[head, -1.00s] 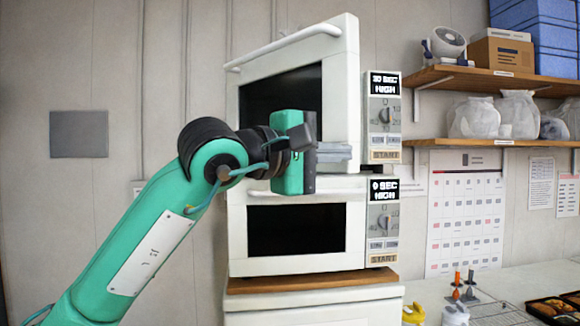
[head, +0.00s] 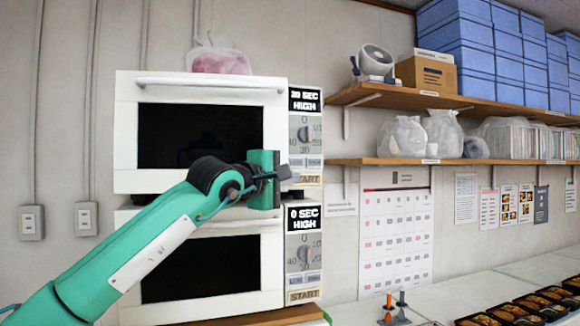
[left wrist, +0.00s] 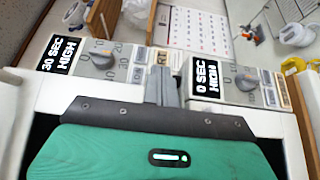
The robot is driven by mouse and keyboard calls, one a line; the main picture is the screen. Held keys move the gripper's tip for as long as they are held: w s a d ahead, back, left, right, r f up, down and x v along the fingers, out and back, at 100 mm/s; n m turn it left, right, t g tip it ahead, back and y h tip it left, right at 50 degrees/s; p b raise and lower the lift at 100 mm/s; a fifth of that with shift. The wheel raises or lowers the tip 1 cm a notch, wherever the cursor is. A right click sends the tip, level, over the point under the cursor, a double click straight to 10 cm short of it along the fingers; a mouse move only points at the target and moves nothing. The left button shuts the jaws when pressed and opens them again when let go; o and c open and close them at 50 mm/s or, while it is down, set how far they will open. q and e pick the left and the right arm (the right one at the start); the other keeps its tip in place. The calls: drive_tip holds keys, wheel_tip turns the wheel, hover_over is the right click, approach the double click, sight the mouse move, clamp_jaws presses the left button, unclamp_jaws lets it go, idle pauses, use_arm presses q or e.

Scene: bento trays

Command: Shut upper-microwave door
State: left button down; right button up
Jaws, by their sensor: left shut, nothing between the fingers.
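Two white microwaves are stacked one on the other. The upper-microwave door (head: 270,115) has a dark window and a long white handle (head: 210,84) along its top; it looks flush with the body in the head view. My left gripper (head: 285,173) is shut and empty, in front of the door's lower right corner, near the control panel (head: 305,135). In the left wrist view the shut fingers (left wrist: 165,88) lie between the upper panel (left wrist: 105,60) and the lower panel (left wrist: 240,85). Whether they touch the door is unclear. My right gripper is out of view.
The lower microwave (head: 215,218) has its door shut. A bag with pink contents (head: 218,62) lies on top of the upper microwave. Wall shelves (head: 440,97) with boxes and bags are at the right. A counter with several bento trays (head: 520,310) is at lower right.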

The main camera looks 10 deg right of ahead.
use_arm(q)
drive_tip(key=shift+w+d+p, duration=0.15)
drive_tip(key=shift+w+p, duration=0.4)
drive_tip(key=shift+w, duration=0.9)
drive_tip(key=shift+f, duration=0.1)
